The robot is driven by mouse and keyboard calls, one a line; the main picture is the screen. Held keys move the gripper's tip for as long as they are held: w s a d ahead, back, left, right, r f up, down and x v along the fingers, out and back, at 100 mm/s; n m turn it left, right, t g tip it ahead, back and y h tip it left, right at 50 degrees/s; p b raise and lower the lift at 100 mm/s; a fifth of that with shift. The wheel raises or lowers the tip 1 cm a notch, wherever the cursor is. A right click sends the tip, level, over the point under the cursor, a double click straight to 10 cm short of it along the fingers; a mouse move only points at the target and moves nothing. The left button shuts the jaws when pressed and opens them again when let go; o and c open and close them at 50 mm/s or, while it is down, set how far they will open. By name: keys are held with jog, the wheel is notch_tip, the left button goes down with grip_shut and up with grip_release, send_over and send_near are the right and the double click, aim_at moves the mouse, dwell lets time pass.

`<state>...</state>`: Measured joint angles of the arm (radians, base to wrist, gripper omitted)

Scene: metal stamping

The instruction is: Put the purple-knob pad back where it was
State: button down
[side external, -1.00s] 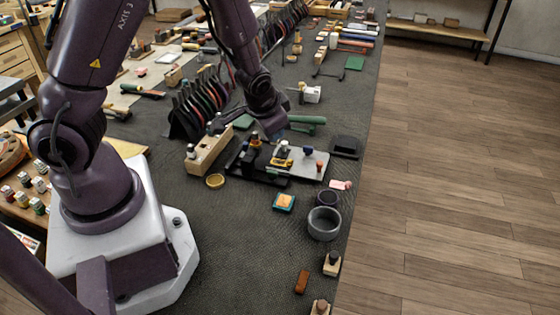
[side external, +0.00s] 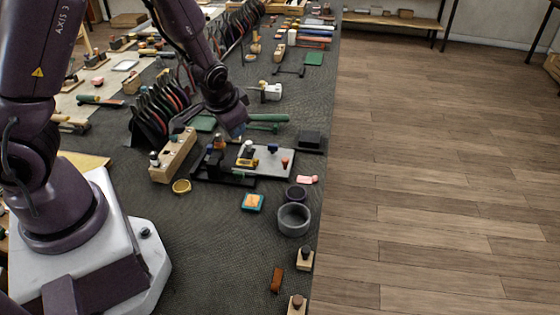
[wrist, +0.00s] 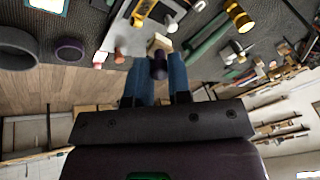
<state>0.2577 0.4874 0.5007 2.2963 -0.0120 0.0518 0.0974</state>
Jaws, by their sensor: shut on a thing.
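My gripper has blue fingers. In the wrist view the fingers (wrist: 157,82) are closed on the dark purple knob of the purple-knob pad (wrist: 160,43), whose pale wooden block points away from the wrist. In the side view my gripper (side external: 237,132) is above the back edge of the stamping fixture, left of the green-handled tool. The held pad cannot be made out clearly there. The fixture has a grey plate (side external: 280,165) carrying a blue knob (side external: 272,148), an orange-pink knob (side external: 285,162) and a yellow clamp (side external: 247,163). Whether the pad touches anything is unclear.
A wooden block (side external: 172,157) with small items stands left of the fixture. A green-handled tool (side external: 266,122) and a black box (side external: 311,139) lie behind and right. Bare mat lies front left.

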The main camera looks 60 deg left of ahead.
jog(key=shift+a, duration=0.4)
jog(key=shift+w+r, duration=0.1)
jog(key=shift+w, duration=0.2)
jog(key=w+d+r+m+g+h, duration=0.1)
jog(key=w+d+r+g+h, duration=0.15)
jog(key=d, duration=0.55)
jog(key=shift+h, duration=0.45)
jog(key=w+f, duration=0.3)
jog(key=w, duration=0.1)
jog(key=w+a+f, duration=0.1)
jog(key=w+f, duration=0.2)
jog(key=w, duration=0.2)
jog(key=w+f, duration=0.3)
jog(key=w, duration=0.2)
jog(key=shift+a, duration=0.25)
jog(key=shift+w+f, duration=0.1)
jog(key=shift+f, duration=1.6)
